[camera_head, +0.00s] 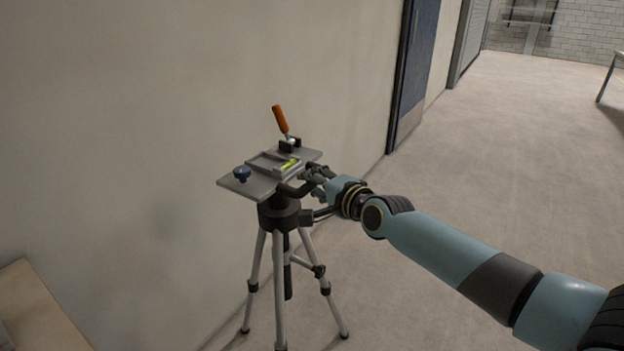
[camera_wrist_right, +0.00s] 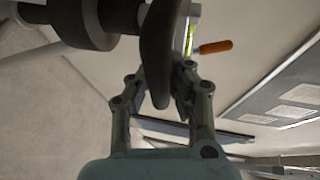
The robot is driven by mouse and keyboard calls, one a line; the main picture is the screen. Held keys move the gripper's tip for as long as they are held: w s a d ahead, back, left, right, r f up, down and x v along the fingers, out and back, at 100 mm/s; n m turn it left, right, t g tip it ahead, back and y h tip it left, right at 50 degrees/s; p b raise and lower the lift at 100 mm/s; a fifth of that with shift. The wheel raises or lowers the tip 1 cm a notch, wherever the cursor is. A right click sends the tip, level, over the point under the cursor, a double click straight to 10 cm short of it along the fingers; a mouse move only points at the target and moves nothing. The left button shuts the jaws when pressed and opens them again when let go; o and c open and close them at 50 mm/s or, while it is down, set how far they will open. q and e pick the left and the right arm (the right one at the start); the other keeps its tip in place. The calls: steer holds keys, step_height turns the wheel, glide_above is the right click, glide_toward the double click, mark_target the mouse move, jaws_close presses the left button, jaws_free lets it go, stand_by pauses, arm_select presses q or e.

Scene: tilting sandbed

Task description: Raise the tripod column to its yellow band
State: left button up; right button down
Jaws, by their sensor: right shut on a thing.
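The tripod (camera_head: 282,245) stands on the floor near the wall, with grey legs spread and a black collar. My right gripper (camera_head: 312,180) is at the plate's right side. In the wrist view its fingers (camera_wrist_right: 160,88) are shut on a dark curved handle (camera_wrist_right: 157,45) below the plate. The orange lever (camera_wrist_right: 215,47) shows beyond it. I cannot make out the column or a yellow band. My left gripper is not in view.
A pale wall (camera_head: 170,80) runs close behind and left of the tripod. A wooden surface (camera_head: 40,310) lies at bottom left. A blue door (camera_head: 417,70) is at the back. The floor (camera_head: 500,150) right of the tripod is open beyond my right arm.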

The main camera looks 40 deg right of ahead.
step_height(320, 180, up, 15)
steer(key=p, duration=1.2)
steer(key=shift+w+f, duration=0.2)
steer(key=c, duration=1.2)
jaws_free()
steer(key=shift+s, duration=0.15)
steer(key=shift+c, duration=0.2)
steer(key=shift+o, duration=0.4)
steer(key=shift+f, duration=0.25)
steer(key=v, duration=1.2)
steer(key=shift+f, duration=0.25)
